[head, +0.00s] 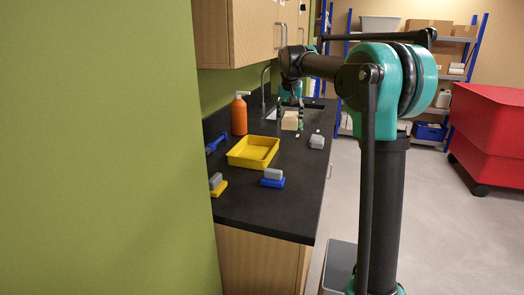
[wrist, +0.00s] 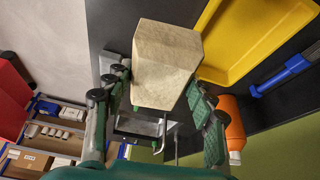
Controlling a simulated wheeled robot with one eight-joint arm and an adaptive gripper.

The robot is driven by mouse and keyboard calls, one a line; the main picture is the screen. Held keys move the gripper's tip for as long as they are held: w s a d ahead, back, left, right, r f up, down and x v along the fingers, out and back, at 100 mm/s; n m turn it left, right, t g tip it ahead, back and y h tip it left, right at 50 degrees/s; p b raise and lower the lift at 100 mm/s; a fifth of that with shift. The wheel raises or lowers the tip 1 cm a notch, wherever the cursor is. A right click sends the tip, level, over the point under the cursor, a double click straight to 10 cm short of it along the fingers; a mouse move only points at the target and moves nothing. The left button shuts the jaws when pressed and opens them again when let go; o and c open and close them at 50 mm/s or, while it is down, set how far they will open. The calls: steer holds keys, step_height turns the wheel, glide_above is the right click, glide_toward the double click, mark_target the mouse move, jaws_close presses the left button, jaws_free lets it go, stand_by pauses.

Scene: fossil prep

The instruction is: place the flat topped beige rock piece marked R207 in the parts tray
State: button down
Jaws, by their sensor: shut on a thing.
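A beige rock piece (head: 290,121) with a flat face is between the fingers of my gripper (head: 290,115), over the far part of the black counter near the sink. In the wrist view the rock piece (wrist: 165,60) fills the space between the two green-padded fingers of my gripper (wrist: 158,88), which is shut on it. No R207 mark is legible. I cannot tell whether its underside touches the counter. A yellow tray (head: 236,160), open and apparently empty, lies nearer on the counter. The yellow tray (wrist: 262,35) also shows at the upper right of the wrist view.
An orange bottle (head: 239,116) and a blue-handled tool (head: 215,144) stand and lie by the green wall. A grey piece (head: 317,141) is right of the tray. Blue-and-grey (head: 272,181) and yellow-and-grey blocks (head: 217,187) lie in front. Wooden cabinets (head: 240,35) hang above.

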steer(key=s+a+f+n+y, duration=0.1)
steer(key=s+a+f+n, duration=0.1)
steer(key=s+a+f, duration=0.35)
steer(key=s+a+f+n, duration=0.1)
steer(key=s+a+f, duration=0.2)
steer(key=s+a, duration=0.45)
glide_above(255, 154)
steer(key=s, duration=0.2)
steer(key=f, duration=0.2)
steer(key=shift+w+f, duration=0.2)
steer(key=shift+f, duration=2.4)
steer(key=c, duration=0.6)
jaws_free()
steer(key=shift+f, duration=0.15)
steer(key=shift+o, duration=0.2)
steer(key=v, duration=1.2)
